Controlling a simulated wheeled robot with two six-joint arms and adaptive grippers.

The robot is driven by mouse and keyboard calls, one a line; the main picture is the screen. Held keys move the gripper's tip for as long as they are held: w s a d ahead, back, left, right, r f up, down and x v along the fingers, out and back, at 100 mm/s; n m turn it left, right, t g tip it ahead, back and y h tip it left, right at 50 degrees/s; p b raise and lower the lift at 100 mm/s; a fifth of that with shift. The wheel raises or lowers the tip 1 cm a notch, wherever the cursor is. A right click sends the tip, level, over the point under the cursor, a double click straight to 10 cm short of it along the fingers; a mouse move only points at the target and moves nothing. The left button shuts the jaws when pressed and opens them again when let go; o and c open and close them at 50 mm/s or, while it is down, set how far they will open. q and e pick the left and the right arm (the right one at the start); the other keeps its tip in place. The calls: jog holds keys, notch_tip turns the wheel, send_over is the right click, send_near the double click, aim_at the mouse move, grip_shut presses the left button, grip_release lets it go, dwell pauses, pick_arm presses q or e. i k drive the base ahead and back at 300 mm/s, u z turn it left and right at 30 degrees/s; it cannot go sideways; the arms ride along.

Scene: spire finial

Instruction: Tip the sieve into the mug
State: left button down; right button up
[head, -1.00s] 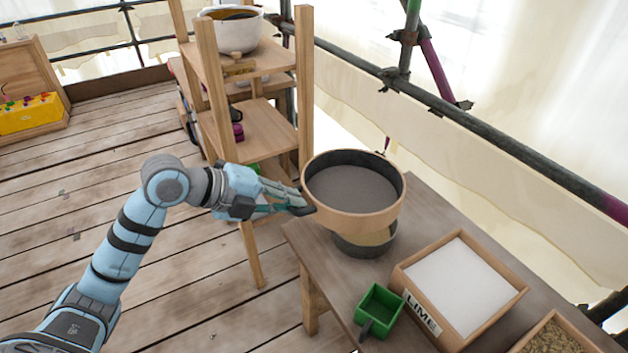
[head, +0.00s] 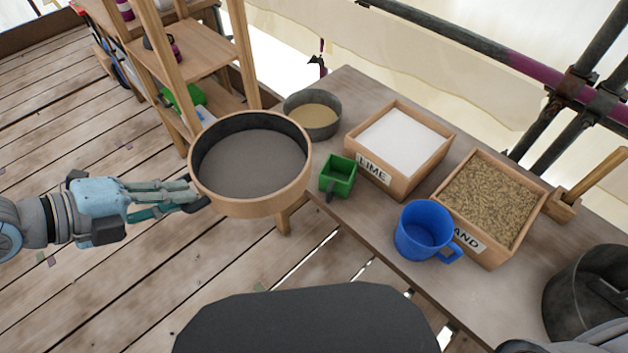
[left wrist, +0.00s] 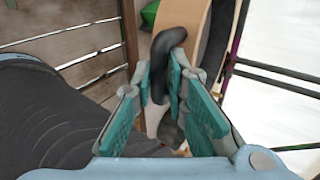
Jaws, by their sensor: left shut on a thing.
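The sieve (head: 250,199) is a round, pale wooden hoop with a grey inside, held roughly level in the air at the table's left edge. My left gripper (head: 196,197) is shut on its dark handle. In the left wrist view, the black handle (left wrist: 165,45) sits between the teal finger pads (left wrist: 160,90), and part of the wooden hoop shows behind it. The blue mug (head: 425,232) stands upright on the table, to the right of the sieve and apart from it. The mug's handle points right. My right gripper is not in view.
On the table (head: 375,220) are a metal pan of sandy material (head: 290,103), a green scoop (head: 338,178), a lime box (head: 400,172), a sand box (head: 500,255) and a dark bucket (head: 560,300). A wooden shelf (head: 195,60) stands behind the sieve.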

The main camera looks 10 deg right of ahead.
aim_at(425, 226)
jog(key=u, duration=1.05)
jog(key=k, duration=1.65)
jog(key=z, duration=2)
jog(key=i, duration=0.5)
